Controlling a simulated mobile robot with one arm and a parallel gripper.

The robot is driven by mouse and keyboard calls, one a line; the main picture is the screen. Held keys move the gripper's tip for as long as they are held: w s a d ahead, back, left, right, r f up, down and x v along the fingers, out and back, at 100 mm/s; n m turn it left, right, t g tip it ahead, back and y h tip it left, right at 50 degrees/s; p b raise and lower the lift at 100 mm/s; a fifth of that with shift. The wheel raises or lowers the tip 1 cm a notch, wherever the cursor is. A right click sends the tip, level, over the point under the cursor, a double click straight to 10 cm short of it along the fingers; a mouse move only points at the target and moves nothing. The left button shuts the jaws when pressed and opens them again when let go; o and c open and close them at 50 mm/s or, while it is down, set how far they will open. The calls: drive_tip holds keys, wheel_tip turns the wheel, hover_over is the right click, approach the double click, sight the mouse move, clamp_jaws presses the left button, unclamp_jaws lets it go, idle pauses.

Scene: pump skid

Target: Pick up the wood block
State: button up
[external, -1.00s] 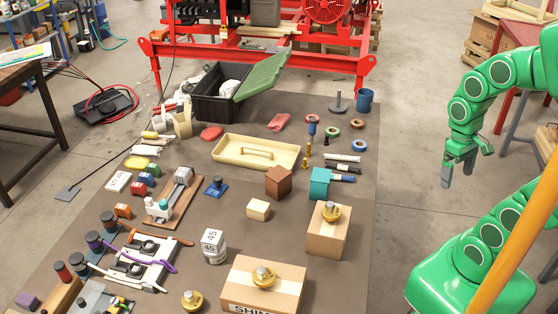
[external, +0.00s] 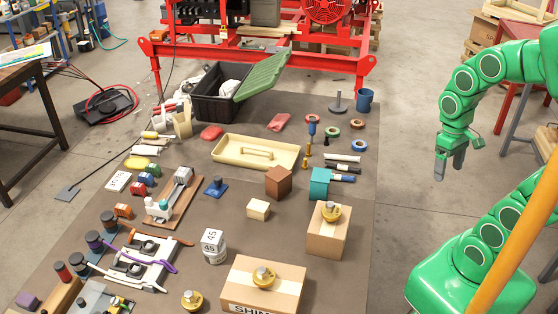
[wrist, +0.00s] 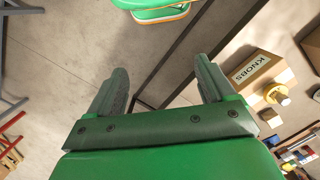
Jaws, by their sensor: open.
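A small pale wood block (external: 258,209) lies on the brown mat near its middle in the external view, left of and below a larger reddish-brown cube (external: 278,182). My gripper (external: 449,166) hangs over the grey floor beyond the mat's right edge, well away from the block, with its fingers pointing down. In the wrist view my gripper (wrist: 161,75) has its two fingers wide apart with nothing between them.
A cardboard box with a brass knob on top (external: 327,231) stands near the mat's right edge. A beige tray (external: 232,162), a blue cup (external: 365,100) and a wider box (external: 235,286) surround the block's area. The mat (external: 345,275) is bare at lower right.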

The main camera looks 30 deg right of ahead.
drive_tip(key=w+a+n, duration=0.1)
drive_tip(key=w+a, duration=0.4)
drive_tip(key=w, duration=0.7)
drive_tip(key=n+t, duration=0.2)
drive_tip(key=n, duration=0.4)
hover_over(258, 205)
drive_tip(key=f, duration=1.7)
drive_tip(key=shift+d+f, duration=0.25)
drive_tip(key=shift+a+f, duration=0.3)
drive_tip(key=shift+f, duration=3.8)
drive_tip(key=c, duration=1.1)
drive_tip(key=shift+r, duration=0.15)
